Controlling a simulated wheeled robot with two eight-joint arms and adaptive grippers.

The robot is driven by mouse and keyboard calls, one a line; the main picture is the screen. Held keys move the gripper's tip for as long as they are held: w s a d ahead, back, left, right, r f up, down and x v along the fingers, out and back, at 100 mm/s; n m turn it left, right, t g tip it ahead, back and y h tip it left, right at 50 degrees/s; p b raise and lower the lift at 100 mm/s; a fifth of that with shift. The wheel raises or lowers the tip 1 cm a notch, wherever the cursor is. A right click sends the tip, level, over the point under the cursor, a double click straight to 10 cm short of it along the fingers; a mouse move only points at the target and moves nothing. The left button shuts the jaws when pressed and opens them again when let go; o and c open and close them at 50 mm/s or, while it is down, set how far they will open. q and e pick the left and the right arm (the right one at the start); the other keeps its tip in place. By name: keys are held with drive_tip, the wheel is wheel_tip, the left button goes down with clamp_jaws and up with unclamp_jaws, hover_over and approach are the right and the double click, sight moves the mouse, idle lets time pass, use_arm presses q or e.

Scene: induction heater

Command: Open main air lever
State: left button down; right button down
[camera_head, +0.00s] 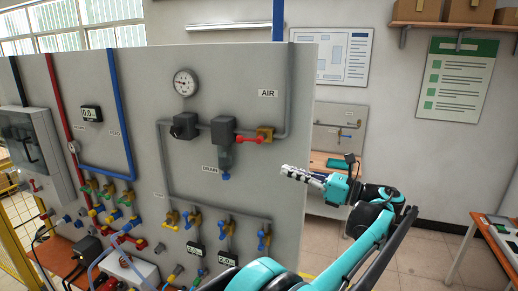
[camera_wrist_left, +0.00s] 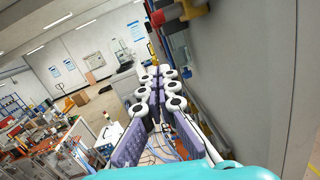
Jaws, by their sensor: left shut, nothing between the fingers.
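The red lever (camera_head: 249,139) is on a brass valve (camera_head: 265,133) under the AIR label, on the upper right of the grey panel. It lies roughly level, its handle pointing left from the valve. In the left wrist view, the red lever end (camera_wrist_left: 157,18) and brass part (camera_wrist_left: 190,10) show at the top, beyond the fingertips. My left gripper (camera_head: 285,170) is to the right of and below the lever, apart from it. Its fingers are together and empty, as the left wrist view (camera_wrist_left: 158,72) also shows. My right gripper is not in view.
A dark filter-regulator (camera_head: 222,131) with a blue drain knob (camera_head: 225,176) sits left of the valve. A gauge (camera_head: 185,82) is above left. Free space lies right of the panel edge.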

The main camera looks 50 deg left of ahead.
use_arm(q)
drive_tip(key=r+p+x, duration=0.2)
drive_tip(key=p+x, duration=0.2)
drive_tip(key=x, duration=0.8)
drive_tip(key=shift+a+r, duration=0.3)
drive_tip(key=shift+r, duration=0.15)
drive_tip(key=shift+w, duration=0.1)
drive_tip(key=shift+a+r, duration=0.25)
drive_tip(key=shift+r, duration=0.25)
